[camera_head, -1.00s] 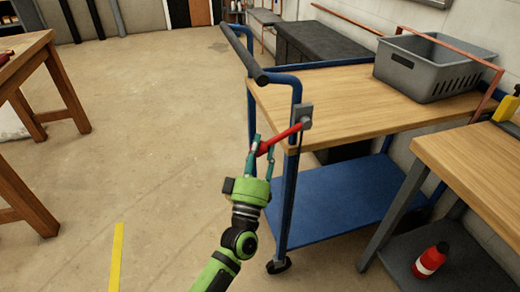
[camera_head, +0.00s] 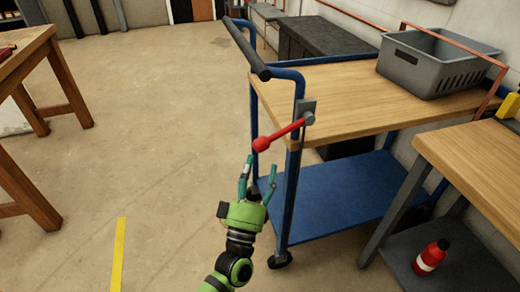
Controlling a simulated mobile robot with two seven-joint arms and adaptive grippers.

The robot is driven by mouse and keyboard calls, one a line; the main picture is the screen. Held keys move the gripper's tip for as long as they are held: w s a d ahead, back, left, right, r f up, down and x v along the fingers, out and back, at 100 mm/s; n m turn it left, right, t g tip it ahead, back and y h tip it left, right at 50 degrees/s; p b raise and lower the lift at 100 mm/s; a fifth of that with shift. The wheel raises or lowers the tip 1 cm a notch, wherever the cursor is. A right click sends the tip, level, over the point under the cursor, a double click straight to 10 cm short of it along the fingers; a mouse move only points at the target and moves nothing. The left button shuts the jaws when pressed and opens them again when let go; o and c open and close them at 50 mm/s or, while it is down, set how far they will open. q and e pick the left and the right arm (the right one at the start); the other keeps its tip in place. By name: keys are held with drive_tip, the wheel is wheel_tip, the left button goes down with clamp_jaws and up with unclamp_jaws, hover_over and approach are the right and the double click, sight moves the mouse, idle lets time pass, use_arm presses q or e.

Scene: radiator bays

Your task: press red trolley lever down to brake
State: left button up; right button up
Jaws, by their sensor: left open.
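The red lever (camera_head: 282,134) is mounted on a grey plate (camera_head: 308,108) at the near corner of the blue trolley (camera_head: 288,200). It slants down to the left and ends in a round red knob. My right gripper is not in view.
A grey crate (camera_head: 437,64) stands on the trolley's wooden top. A wooden bench (camera_head: 480,150) is at the right, with a red bottle (camera_head: 430,257) on its lower shelf. Another wooden table (camera_head: 25,52) is at the left. The floor between is clear.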

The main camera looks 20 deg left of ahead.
use_arm(q)
drive_tip(key=v, duration=0.5)
drive_tip(key=shift+s, duration=0.1)
drive_tip(key=shift+f, duration=0.1)
